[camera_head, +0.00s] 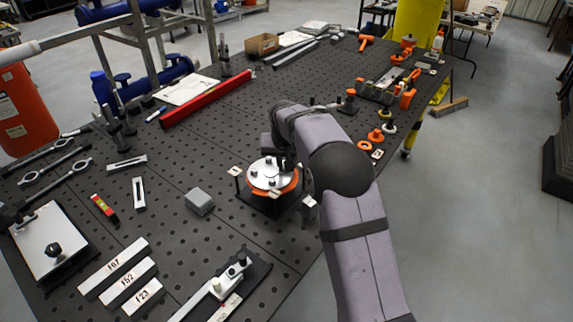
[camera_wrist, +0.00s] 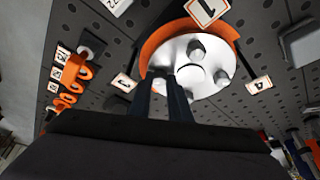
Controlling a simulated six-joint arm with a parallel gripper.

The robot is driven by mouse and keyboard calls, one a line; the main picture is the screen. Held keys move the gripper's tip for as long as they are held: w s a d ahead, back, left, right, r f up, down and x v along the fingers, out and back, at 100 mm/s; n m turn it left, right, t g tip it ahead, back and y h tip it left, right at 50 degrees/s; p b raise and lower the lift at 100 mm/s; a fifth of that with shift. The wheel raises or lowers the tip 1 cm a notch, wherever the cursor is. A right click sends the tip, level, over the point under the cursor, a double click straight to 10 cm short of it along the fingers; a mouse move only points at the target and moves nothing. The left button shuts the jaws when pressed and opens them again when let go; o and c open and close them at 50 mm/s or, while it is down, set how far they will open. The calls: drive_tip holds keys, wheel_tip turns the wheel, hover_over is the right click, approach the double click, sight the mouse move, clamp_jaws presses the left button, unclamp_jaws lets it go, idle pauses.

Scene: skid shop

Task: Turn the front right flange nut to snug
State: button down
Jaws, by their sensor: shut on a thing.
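The round silver flange (camera_head: 268,172) with an orange rim sits on a dark square base near the table's right edge. In the wrist view the silver flange face (camera_wrist: 212,52) shows a raised centre and several nuts, one of them a clear nut (camera_wrist: 196,49) on the far side. My gripper (camera_head: 284,163) reaches down over the flange from the right. In the wrist view my gripper's fingers (camera_wrist: 170,82) are close together at the flange's near edge, shut on a flange nut. The fingers mostly hide that nut, and its seating cannot be seen.
Small numbered tags stand around the flange, such as tag 1 (camera_wrist: 207,10) and tag 4 (camera_wrist: 260,83). A grey block (camera_head: 199,201) lies to the left. A white clamp fixture (camera_head: 225,285) stands in front. Orange parts (camera_head: 375,135) line the right edge.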

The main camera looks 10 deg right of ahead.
drive_tip(key=shift+w+r, duration=0.1)
drive_tip(key=shift+r, duration=0.1)
drive_tip(key=c, duration=1.8)
unclamp_jaws()
drive_tip(key=shift+o, duration=0.8)
drive_tip(key=shift+f, duration=0.1)
drive_tip(key=shift+n, duration=0.3)
